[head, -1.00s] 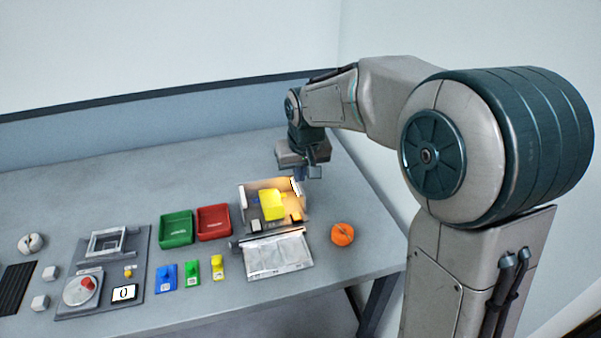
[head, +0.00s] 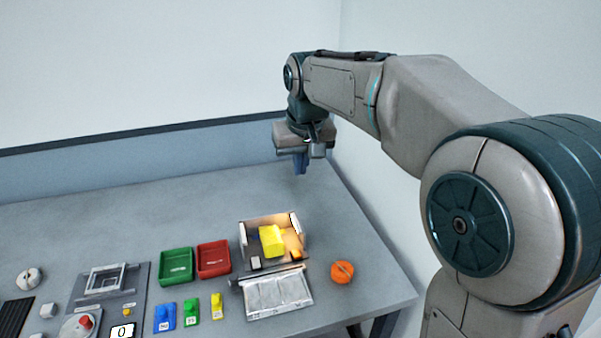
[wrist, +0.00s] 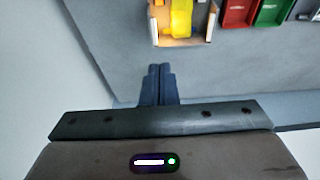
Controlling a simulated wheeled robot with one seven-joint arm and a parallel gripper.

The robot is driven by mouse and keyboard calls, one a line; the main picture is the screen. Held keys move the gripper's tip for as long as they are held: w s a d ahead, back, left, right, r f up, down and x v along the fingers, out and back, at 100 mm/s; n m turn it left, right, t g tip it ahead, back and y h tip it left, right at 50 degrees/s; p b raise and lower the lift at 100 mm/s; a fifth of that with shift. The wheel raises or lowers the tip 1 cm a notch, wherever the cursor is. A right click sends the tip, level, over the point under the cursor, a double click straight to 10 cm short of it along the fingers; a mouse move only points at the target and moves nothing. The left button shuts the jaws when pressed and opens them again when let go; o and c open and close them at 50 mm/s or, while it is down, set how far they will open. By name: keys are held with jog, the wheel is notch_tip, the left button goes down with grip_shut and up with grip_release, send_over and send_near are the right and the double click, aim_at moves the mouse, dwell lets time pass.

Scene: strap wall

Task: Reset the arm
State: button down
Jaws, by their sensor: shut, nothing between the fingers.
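My gripper (head: 301,163) hangs from my arm above the back right part of the table, fingers pointing down. In the wrist view my gripper (wrist: 160,72) shows its two fingers together with nothing between them. It is apart from the lit open box (head: 272,222), which stands in front of and below it. A yellow block (head: 271,241) sits in that box. The wrist view also shows the box (wrist: 181,42) beyond the fingertips.
On the grey table (head: 120,210) stand a green tray (head: 176,266), a red tray (head: 214,259), small blue, green and yellow items, and an orange round object (head: 342,272). A grey fixture board (head: 140,285) lies left. Walls stand behind and right.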

jog(key=s+d+f+m, duration=0.1)
jog(key=s+d+f, duration=0.2)
jog(key=s, duration=0.4)
jog(key=s+d+f+m, duration=0.1)
jog(key=s+d+f, duration=0.3)
jog(key=s+d, duration=0.2)
jog(key=s+d+f+m, duration=0.1)
jog(key=s+d+f, duration=0.3)
jog(key=s, duration=0.6)
jog(key=shift+s+d+h, duration=0.15)
jog(key=shift+d+h, duration=0.25)
jog(key=shift+d, duration=0.35)
jog(key=shift+r, duration=0.1)
dwell(2.3)
